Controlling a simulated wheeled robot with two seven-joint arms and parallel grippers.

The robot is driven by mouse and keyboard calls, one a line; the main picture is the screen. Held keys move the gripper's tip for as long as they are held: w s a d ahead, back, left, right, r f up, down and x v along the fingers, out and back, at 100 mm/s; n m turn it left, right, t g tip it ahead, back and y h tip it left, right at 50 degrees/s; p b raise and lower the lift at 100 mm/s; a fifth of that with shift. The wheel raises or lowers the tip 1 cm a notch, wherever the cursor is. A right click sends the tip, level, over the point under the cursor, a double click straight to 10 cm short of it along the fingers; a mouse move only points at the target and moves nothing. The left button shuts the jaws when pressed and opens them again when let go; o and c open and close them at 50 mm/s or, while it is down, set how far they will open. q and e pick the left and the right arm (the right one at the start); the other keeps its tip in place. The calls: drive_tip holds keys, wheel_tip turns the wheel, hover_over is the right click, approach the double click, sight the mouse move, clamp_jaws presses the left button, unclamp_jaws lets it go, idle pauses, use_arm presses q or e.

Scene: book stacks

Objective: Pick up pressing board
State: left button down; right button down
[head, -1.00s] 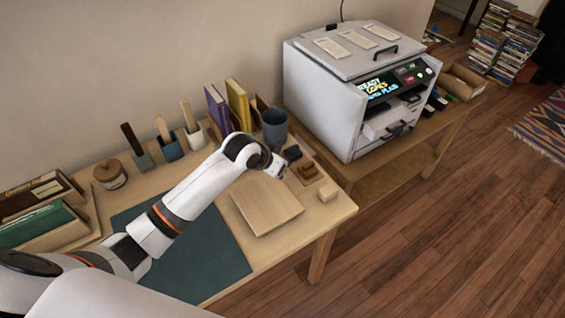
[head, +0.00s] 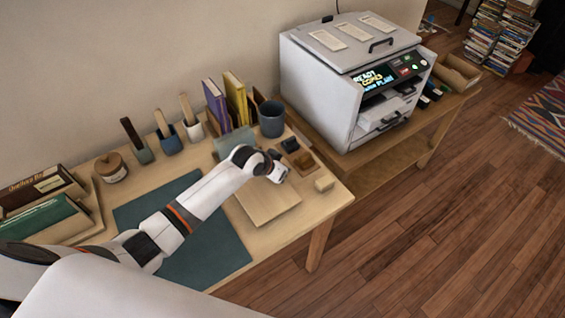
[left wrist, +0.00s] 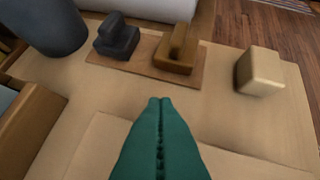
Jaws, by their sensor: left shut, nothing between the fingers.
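The pressing board appears to be the flat, pale wooden board (head: 268,205) lying on the desk beside the dark green mat. Its far part shows at the bottom of the left wrist view (left wrist: 95,145). My left gripper (head: 281,174) is above the far right part of the board. In the left wrist view its green fingers (left wrist: 160,102) are shut together with nothing between them, pointing over the board's far edge. My arm hides part of the board's left side in the head view. My right gripper is not in view.
Beyond the board are a tray (left wrist: 143,60) with a dark stamp-like block (left wrist: 116,37) and a brown one (left wrist: 178,50), and a pale block (left wrist: 259,72).

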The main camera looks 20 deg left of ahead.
sight(268, 183)
use_arm(q)
drive_tip(key=shift+s, duration=0.1)
drive_tip(key=s+p, duration=0.1)
drive_tip(key=s+a+p, duration=0.1)
drive_tip(key=s+p, duration=0.2)
drive_tip(key=shift+s+a+r, duration=0.15)
drive_tip(key=shift+a+r, duration=0.05)
drive_tip(key=shift+a, duration=0.15)
drive_tip(key=shift+s+a+f+p, duration=0.15)
drive_tip(key=shift+s+p, duration=0.15)
drive_tip(key=shift+s, duration=0.05)
drive_tip(key=shift+w+f, duration=0.1)
